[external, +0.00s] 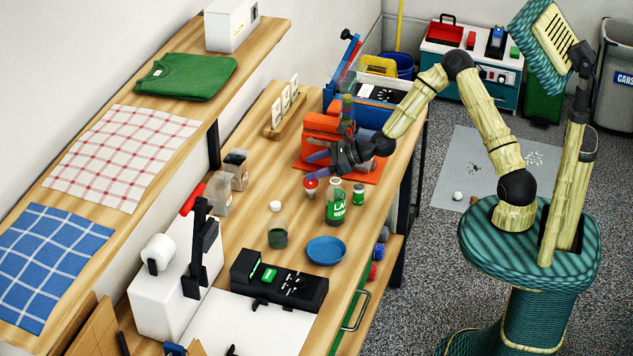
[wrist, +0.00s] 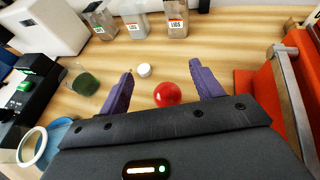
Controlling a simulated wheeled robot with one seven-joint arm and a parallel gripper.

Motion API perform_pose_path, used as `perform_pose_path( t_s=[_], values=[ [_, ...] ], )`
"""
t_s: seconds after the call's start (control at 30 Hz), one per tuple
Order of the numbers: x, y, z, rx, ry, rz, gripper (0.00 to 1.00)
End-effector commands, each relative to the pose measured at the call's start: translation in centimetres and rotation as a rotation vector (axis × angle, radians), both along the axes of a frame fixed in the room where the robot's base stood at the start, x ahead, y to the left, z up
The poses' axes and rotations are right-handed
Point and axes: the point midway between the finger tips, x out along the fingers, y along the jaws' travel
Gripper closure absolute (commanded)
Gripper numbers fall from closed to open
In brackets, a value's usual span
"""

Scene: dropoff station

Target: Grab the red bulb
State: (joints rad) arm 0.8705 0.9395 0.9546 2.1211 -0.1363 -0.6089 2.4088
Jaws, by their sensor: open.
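The red bulb (wrist: 167,95) shows as a glossy round ball in the wrist view, between the two purple fingers of my gripper (wrist: 162,70) and nearer their bases than their tips. In the external view, a small red-topped object with a pale lower part, apparently the bulb (external: 310,184), stands on the wooden bench just below my gripper (external: 312,164). My gripper is open and empty, with a visible gap between each finger and the bulb in the wrist view. The bulb's underside is hidden in the wrist view.
A small white round object (wrist: 144,71) lies near the bulb. A green-filled beaker (external: 277,236), a blue dish (external: 326,250) and a labelled green beaker (external: 336,206) stand nearby. An orange machine (external: 321,128) stands behind my gripper. Labelled containers (external: 236,168) stand left.

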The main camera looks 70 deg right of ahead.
Motion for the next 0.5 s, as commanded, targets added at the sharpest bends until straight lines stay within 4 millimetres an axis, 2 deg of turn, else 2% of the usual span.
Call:
perform_pose_path(
  t_s=[0.03, 0.17, 0.5],
  values=[
    [-0.1, 0.1, -0.9, 0.002, 0.005, 0.002, 0.35],
    [0.0, 0.0, -2.0, 0.002, 0.003, 0.0, 0.35],
    [0.0, 0.0, -2.2, 0.001, 0.003, 0.0, 0.35]
  ],
)
